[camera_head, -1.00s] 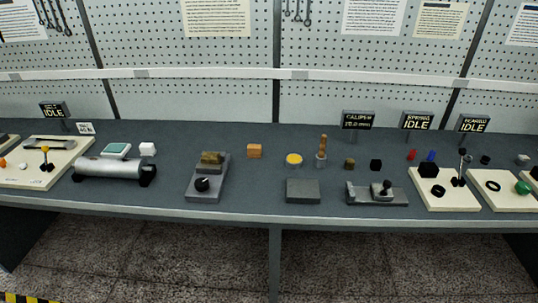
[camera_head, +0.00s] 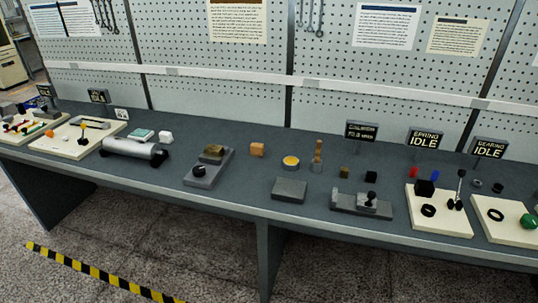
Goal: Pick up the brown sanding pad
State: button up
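A brown, olive-toned block (camera_head: 213,151) sits on top of a grey fixture (camera_head: 206,179) with a black knob, left of the middle of the bench. It may be the sanding pad, but its small size in the picture leaves this unsure. An orange-brown block (camera_head: 257,149) lies on the bench to its right. A small dark brown cube (camera_head: 344,173) lies farther right. My gripper is not in view.
The long grey bench (camera_head: 245,193) stands before a pegboard wall. A silver cylinder (camera_head: 131,148) lies left of the fixture. A yellow-topped round tin (camera_head: 290,162), grey slab (camera_head: 289,190) and clamp (camera_head: 361,203) stand right. Open floor lies in front, with striped tape (camera_head: 100,275).

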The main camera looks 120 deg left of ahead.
aim_at(257, 149)
jog(key=u, duration=0.35)
jog(key=i, duration=0.35)
jog(key=u, duration=0.7)
jog(key=k, duration=0.2)
jog(key=u, duration=2.25)
jog(key=k, duration=0.2)
jog(key=u, duration=1.45)
